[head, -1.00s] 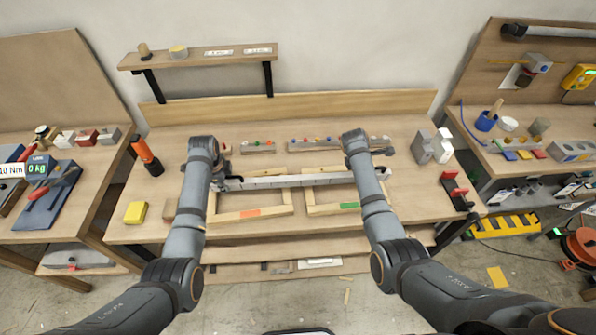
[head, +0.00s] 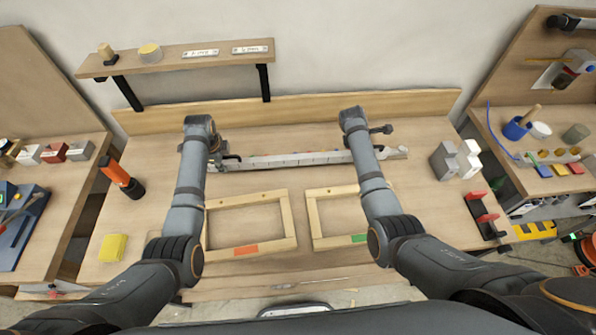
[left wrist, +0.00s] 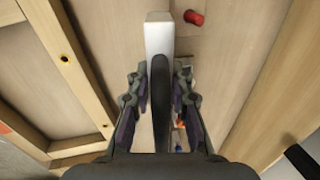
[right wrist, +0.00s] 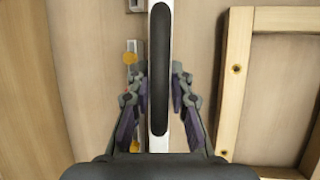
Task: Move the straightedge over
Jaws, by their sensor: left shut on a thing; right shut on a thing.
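The straightedge (head: 290,159) is a long pale bar lying across the picture, behind the two wooden frames in the head view. Its black grips show in the left wrist view (left wrist: 161,100) and the right wrist view (right wrist: 158,70). My left gripper (left wrist: 158,88) is shut on the straightedge near its left end. My right gripper (right wrist: 158,88) is shut on it toward the right; my arm hides that hold in the head view. The left wooden frame (head: 291,222) has an orange label, and the right wooden frame (head: 314,223) a green one.
Strips with coloured pegs are largely hidden behind the straightedge; one strip (right wrist: 131,90) shows beside it in the right wrist view. A red peg (left wrist: 193,17) is near its end. An orange-and-black tool (head: 120,178) stands left, grey blocks (head: 446,160) right. A shelf (head: 180,62) hangs behind.

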